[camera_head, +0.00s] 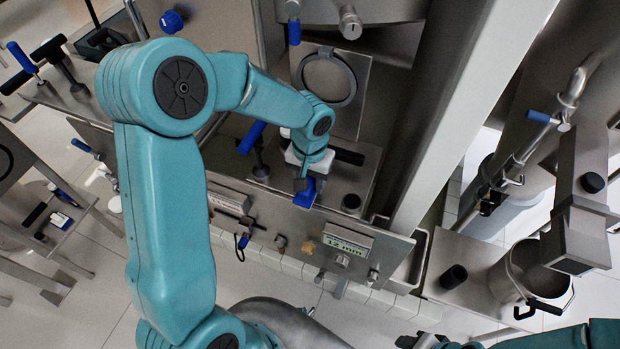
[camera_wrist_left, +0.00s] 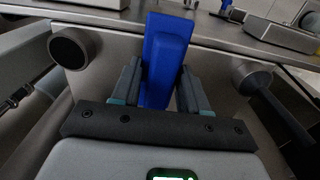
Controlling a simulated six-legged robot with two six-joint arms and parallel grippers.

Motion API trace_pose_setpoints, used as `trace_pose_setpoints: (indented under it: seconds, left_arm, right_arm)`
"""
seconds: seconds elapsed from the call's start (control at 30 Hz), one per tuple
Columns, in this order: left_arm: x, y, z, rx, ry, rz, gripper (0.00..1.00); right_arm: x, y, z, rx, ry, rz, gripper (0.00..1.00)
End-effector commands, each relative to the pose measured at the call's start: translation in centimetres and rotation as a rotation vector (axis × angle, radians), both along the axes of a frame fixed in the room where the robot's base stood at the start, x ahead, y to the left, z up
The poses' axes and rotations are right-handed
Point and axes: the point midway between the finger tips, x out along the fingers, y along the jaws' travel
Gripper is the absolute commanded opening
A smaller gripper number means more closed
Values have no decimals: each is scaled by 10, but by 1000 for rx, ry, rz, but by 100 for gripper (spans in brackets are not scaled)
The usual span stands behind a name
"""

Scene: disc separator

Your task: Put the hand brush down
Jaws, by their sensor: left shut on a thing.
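My left gripper (camera_head: 304,184) is shut on a blue block-like thing (camera_head: 306,194), which I take to be the hand brush. It is over the front edge of the steel machine top, above the panel with the "12 mm" display. In the left wrist view the blue piece (camera_wrist_left: 165,62) stands upright between the two fingers of the left gripper (camera_wrist_left: 160,88). No bristles show, and I cannot tell whether the brush touches the machine. Of my right arm only teal and dark parts show at the bottom right edge; its fingers cannot be made out.
The display panel (camera_head: 346,243) has knobs below it. A steel bucket (camera_head: 522,272) and a dark cup (camera_head: 453,277) stand on a side table at the right. A slanted steel post (camera_head: 455,120) rises right of the gripper. Another blue-handled tool (camera_head: 252,137) is left of it.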

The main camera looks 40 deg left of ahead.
Motion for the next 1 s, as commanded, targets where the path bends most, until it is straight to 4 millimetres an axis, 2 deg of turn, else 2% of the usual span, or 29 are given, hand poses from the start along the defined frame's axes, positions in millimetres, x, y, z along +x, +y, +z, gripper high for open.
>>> trace_pose_setpoints:
  seconds: [0.2, 0.23, 0.3, 0.57, 0.7, 0.77, 1.0]
  left_arm:
    - [0, 0, -4, 0, -1, 0, 11]
    - [0, 0, -4, 0, 0, 0, 47]
    - [0, 0, -3, 0, 0, 0, 70]
    - [0, 0, -2, 0, 0, 0, 70]
    - [1, 0, 6, 0, -2, 0, 70]
    - [1, 0, 16, 1, -4, 0, 70]
    - [1, 0, 72, 1, -6, 1, 70]
  right_arm:
    - [0, 0, -5, 0, 0, 0, 43]
    - [0, 0, -5, 0, 0, 0, 43]
    - [0, 0, -4, 0, 0, 0, 43]
    - [0, 0, -3, 0, 0, 0, 43]
    - [0, 0, 2, 0, 0, 0, 43]
    - [0, 0, 1, 0, 0, 0, 43]
    - [0, 0, 5, 0, 0, 0, 43]
